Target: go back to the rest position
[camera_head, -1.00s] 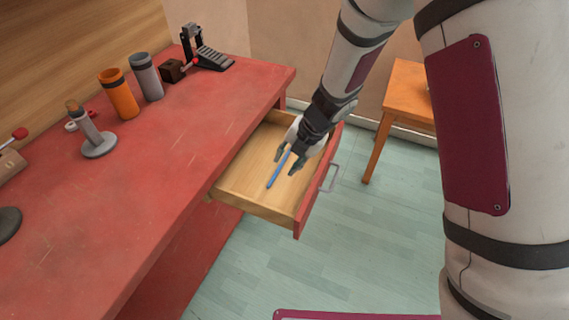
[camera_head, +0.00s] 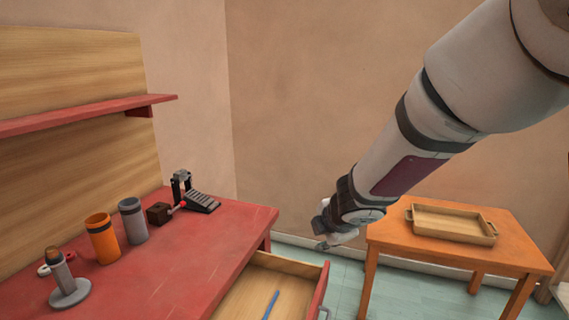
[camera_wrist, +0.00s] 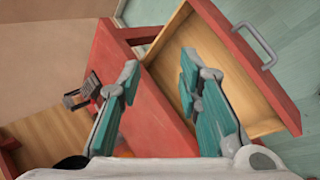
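My gripper (camera_wrist: 160,92) is open and empty in the wrist view, its two teal-padded fingers well apart. In the head view my gripper (camera_head: 328,238) hangs in the air above and to the right of the open drawer (camera_head: 297,265), between the red bench and the orange table. A blue stick (camera_head: 271,304) lies in the drawer, apart from my gripper. In the wrist view the drawer (camera_wrist: 262,85) shows behind the right finger, and the stick is not visible there.
The red bench (camera_head: 190,268) holds an orange cup (camera_head: 103,240), a grey cup (camera_head: 133,222), a black pedal (camera_head: 201,202) and a grey stand (camera_head: 68,290). A red shelf (camera_head: 80,113) is above. An orange table (camera_head: 400,247) with a wooden tray (camera_head: 452,235) stands at right.

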